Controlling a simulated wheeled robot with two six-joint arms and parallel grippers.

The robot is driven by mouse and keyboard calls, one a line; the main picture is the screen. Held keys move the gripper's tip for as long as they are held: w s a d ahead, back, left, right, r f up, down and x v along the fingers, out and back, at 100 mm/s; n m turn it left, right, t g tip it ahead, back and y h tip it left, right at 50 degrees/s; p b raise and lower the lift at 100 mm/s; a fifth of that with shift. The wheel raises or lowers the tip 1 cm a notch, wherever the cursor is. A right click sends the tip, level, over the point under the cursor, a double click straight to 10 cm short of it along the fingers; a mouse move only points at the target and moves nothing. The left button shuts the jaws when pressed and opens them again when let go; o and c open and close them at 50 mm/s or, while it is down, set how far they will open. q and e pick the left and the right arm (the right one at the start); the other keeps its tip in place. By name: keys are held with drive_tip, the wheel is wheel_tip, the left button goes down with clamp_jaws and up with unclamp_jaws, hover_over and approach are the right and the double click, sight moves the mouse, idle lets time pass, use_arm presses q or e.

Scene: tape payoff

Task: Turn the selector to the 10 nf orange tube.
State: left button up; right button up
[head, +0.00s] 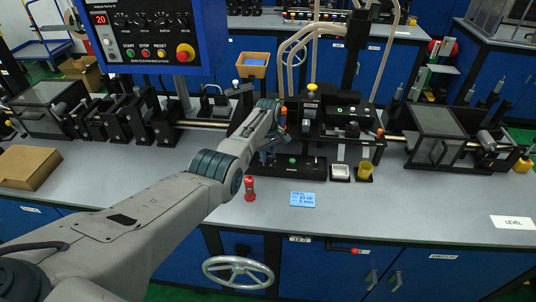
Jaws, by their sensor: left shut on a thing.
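My left arm reaches from the lower left to the black bench device (350,128) at the centre. My left gripper (270,153) is at the left side of this device, low over its black base (300,166). It is shut on what seems to be the selector, which the wrist and fingers mostly hide. I cannot read which way the selector points. A small orange part (282,113) shows beside my wrist; I cannot tell whether it is an orange tube. A blue card (302,199) with small writing lies in front. My right gripper is not in view.
A red bottle (249,188) stands near the front edge, close under my forearm. A control panel (150,35) hangs upper left.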

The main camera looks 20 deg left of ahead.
sight(268, 156)
use_arm(q)
drive_tip(key=shift+r, duration=0.15)
idle(0.4)
drive_tip(key=o, duration=1)
drive_tip(key=shift+c, duration=0.2)
drive_tip(key=shift+r, duration=0.5)
wheel_tip(268, 156, up, 10)
drive_tip(key=b, duration=0.1)
drive_tip(key=shift+f, duration=0.15)
